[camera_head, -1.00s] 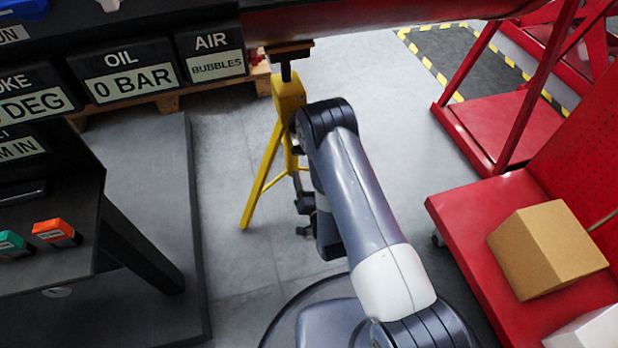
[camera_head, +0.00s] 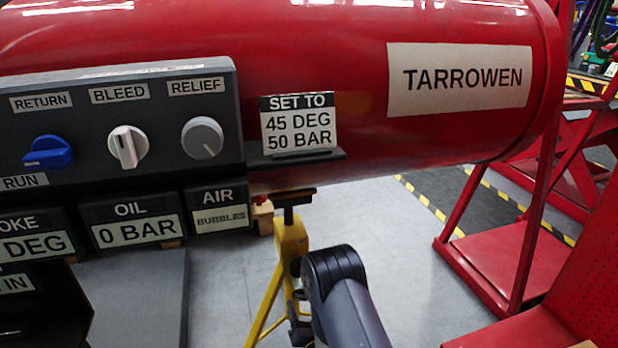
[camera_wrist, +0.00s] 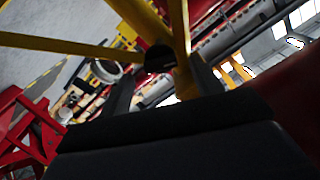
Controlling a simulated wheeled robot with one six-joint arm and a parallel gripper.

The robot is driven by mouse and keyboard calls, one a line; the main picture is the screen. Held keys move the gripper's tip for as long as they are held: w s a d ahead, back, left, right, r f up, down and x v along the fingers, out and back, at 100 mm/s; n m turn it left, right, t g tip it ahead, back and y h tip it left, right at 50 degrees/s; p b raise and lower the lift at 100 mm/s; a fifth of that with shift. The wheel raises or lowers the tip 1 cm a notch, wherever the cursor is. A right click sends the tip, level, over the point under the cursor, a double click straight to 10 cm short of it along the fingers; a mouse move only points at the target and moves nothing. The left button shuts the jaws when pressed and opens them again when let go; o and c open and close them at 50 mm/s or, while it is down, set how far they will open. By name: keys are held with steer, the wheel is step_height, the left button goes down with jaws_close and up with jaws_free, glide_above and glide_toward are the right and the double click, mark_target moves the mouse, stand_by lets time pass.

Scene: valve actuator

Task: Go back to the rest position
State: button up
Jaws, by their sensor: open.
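My gripper (camera_wrist: 163,82) is open in the wrist view, with two dark fingers spread apart. I see nothing held between them; yellow stand legs (camera_wrist: 180,30) show beyond. In the head view my arm (camera_head: 345,295) rises from the bottom edge beside the yellow stand (camera_head: 290,245), and my gripper there is mostly hidden behind it. The control panel (camera_head: 75,105) carries a blue return/run knob (camera_head: 48,152), a white bleed knob (camera_head: 127,147) and a grey relief knob (camera_head: 202,138). The oil display (camera_head: 130,225) reads 0 BAR; the air display (camera_head: 220,212) reads BUBBLES.
A large red cylinder (camera_head: 290,40) marked TARROWEN spans the top. A card (camera_head: 298,123) reads SET TO 45 DEG 50 BAR. A red frame (camera_head: 510,260) stands at the right. Grey floor (camera_head: 400,240) is clear between stand and frame.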

mark_target(301, 299)
steer(key=b+x, duration=0.1)
steer(key=x, duration=0.3)
steer(key=shift+w+a, duration=0.1)
steer(key=shift+w, duration=0.3)
steer(key=shift+s+m, duration=0.1)
steer(key=shift+m, duration=0.8)
